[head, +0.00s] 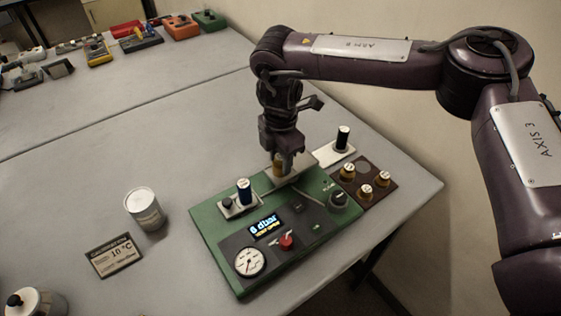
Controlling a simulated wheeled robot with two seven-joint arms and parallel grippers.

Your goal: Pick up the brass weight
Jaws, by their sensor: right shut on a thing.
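The brass weight (281,168) is a small brass-coloured cylinder, upright, at the back edge of the green instrument box (205,228). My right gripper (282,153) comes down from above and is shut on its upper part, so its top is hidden. Its lower end is at a pale plate (300,176); I cannot tell whether it touches. My left gripper is not in view.
A brown tray (384,165) holds several labelled brass-coloured pieces. A white can (145,209) and a sign (114,256) are left. The table's middle is clear.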

